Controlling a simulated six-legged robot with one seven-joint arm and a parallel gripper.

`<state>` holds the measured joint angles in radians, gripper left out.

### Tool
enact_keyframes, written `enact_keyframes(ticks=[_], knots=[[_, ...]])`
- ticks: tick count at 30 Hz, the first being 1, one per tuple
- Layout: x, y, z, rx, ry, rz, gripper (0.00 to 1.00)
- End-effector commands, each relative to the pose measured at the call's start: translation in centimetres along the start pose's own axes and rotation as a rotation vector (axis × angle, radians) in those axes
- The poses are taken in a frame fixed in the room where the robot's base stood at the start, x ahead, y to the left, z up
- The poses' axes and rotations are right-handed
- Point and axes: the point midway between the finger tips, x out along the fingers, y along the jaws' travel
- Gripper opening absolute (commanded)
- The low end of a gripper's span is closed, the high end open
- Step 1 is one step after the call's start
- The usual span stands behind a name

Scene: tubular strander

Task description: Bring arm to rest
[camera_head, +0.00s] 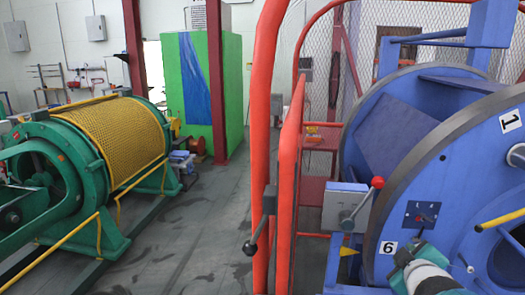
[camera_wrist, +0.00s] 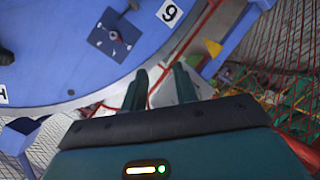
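My gripper (camera_wrist: 161,76) shows in the wrist view with its two dark green fingers apart and nothing between them. In the head view, part of my teal and white arm shows at the bottom right, in front of the large blue strander disc (camera_head: 400,165). The fingertips cannot be made out clearly there. In the wrist view the blue disc (camera_wrist: 60,62) fills the upper left, with a dark square plate (camera_wrist: 116,40) and a "6" label (camera_wrist: 169,12) on it. I cannot tell whether the arm touches the disc.
Red guard rails (camera_head: 264,140) rise mid-view. A green-framed drum (camera_head: 120,130) with yellow mesh stands at left, and a green cabinet (camera_head: 225,95) behind. Grey floor (camera_head: 190,235) between is clear.

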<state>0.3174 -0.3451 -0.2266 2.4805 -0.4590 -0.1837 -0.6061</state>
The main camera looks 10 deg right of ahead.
Motion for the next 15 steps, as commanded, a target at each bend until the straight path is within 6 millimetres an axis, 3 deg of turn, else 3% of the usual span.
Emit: enact_keyframes(ticks=[1, 7, 12, 15], knots=[[-1.1, -1.2, -1.4, 0.065, -0.016, -0.044, 0.29], [-6.5, -7.3, -4.7, 0.344, -0.158, -0.261, 0.29], [-12.9, -12.8, -6.4, 0.521, -0.310, -0.450, 0.29], [-16.2, -15.2, -6.8, 0.579, -0.391, -0.530, 0.29]])
